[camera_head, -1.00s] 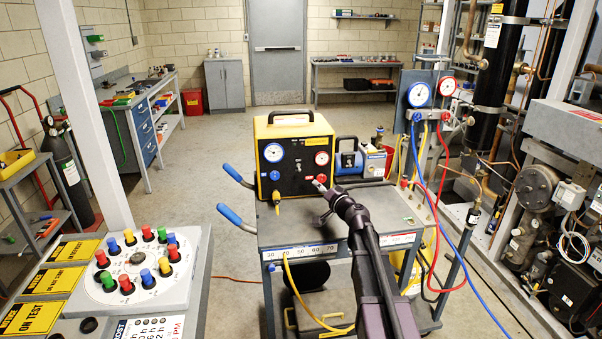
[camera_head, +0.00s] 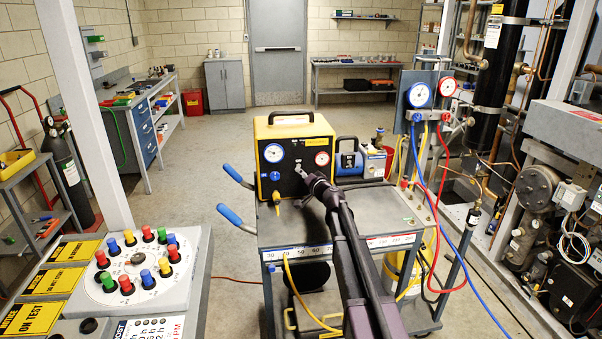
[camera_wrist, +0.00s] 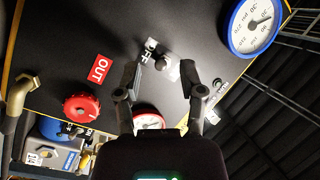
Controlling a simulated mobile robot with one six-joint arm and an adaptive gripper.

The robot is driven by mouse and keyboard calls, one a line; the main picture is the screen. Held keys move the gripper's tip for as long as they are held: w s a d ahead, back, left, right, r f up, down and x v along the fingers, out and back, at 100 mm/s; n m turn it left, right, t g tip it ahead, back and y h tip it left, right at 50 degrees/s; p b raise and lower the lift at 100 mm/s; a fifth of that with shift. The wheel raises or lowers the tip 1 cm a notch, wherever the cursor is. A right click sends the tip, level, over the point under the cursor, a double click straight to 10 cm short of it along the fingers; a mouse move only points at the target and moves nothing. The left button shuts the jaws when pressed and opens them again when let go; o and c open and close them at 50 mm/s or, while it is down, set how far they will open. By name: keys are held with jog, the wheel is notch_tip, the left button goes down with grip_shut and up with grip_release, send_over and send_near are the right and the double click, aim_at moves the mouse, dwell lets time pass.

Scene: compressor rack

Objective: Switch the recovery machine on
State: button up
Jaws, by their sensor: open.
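In the wrist view a small metal toggle switch (camera_wrist: 164,61) sticks out of the black panel (camera_wrist: 120,30), beside a white OFF label (camera_wrist: 150,47). My gripper (camera_wrist: 161,78) is open and empty, its fingertips just below the switch in the picture, one to each side. In the head view my gripper (camera_head: 301,174) is in front of the panel, between the gauges, and hides part of it.
A red knob (camera_wrist: 81,107) and a red OUT label (camera_wrist: 99,68) are left of my fingers. The blue-rimmed gauge (camera_wrist: 254,24) is at upper right. A blue vacuum pump (camera_head: 348,162) stands right of the machine. Blue and red hoses hang at the cart's right.

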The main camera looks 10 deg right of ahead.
jog(key=shift+x, duration=1.2)
grip_shut()
jog(key=shift+d, duration=0.25)
jog(key=shift+a, duration=0.15)
